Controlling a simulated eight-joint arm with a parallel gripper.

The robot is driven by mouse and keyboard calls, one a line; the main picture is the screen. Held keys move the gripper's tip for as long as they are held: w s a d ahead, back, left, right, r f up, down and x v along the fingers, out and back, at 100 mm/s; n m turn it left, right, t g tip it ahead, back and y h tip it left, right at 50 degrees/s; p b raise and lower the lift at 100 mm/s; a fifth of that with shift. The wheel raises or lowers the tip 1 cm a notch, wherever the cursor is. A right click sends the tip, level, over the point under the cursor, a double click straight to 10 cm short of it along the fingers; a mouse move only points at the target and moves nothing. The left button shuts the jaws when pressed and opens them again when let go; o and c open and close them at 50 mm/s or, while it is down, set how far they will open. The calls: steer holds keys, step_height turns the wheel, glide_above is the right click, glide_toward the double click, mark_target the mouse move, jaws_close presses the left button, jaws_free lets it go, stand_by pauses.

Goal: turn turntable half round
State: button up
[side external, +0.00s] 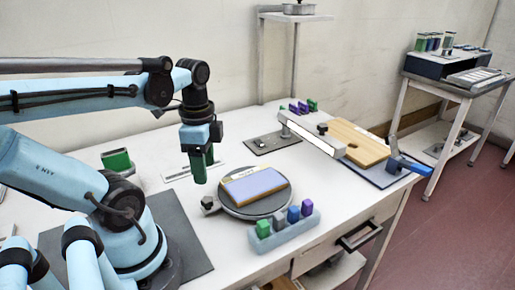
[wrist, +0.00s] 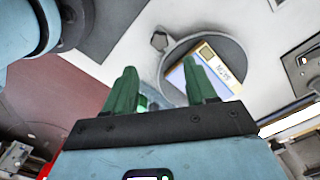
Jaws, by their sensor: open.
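The turntable (side external: 262,210) is a round grey disc on the white bench, with a dark knob (side external: 209,203) at its left edge. A lavender panel (side external: 254,187) with a tan edge strip and a white label lies on the disc. My gripper (side external: 199,168) points down above the bench, to the left of the disc and above the knob's level, touching neither. In the wrist view my gripper (wrist: 160,85) shows two green fingers spread apart with nothing between them. The turntable (wrist: 230,47) and its knob (wrist: 158,41) show beyond the fingers; the right finger hides part of the panel.
A pale rack (side external: 288,233) with several coloured blocks stands close in front of the disc. A white bar (side external: 312,135) reaches over the bench behind it. A wooden board (side external: 357,143) and a blue-handled part (side external: 407,165) lie to the right. A green block (side external: 116,159) stands at left.

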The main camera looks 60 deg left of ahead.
mark_target(208, 199)
steer(key=shift+f, duration=4.45)
jaws_close()
